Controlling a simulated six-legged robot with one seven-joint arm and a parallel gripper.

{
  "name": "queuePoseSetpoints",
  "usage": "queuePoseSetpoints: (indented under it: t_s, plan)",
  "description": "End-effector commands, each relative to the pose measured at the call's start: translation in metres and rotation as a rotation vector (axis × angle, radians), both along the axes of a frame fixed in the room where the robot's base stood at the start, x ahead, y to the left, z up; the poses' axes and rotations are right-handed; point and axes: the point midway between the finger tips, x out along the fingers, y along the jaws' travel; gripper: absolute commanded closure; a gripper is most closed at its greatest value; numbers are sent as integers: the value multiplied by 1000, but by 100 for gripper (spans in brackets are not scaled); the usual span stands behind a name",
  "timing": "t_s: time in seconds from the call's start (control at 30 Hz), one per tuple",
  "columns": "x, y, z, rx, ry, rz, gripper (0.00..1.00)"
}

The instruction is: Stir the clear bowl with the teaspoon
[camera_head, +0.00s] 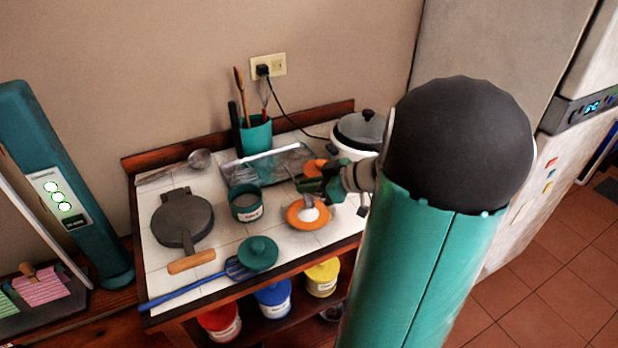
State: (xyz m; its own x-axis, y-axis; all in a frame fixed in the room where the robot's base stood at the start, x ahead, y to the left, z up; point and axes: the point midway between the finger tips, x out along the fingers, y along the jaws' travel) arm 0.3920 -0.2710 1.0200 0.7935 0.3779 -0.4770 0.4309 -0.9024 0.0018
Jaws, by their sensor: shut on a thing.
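My gripper (316,186) reaches in from the right over the front right of the tiled table. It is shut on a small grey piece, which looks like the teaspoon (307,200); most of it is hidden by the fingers. The piece points down toward an orange dish (294,222) with a white patch (310,213) in its middle. I cannot tell whether the tip touches the white patch. I cannot make out the clear bowl for sure; it may be hidden around the gripper.
A green canister (245,204) and a green lid (258,252) stand left of the dish.

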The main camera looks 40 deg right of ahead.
Motion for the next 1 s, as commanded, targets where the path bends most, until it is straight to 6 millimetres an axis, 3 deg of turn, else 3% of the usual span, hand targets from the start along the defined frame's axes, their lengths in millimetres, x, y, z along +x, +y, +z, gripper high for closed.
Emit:
queuePoseSetpoints:
  t_s: [0.5,1.0]
  plan:
    - [0,0,-39,0,1,1,100]
    - [0,0,-44,-1,1,0,100]
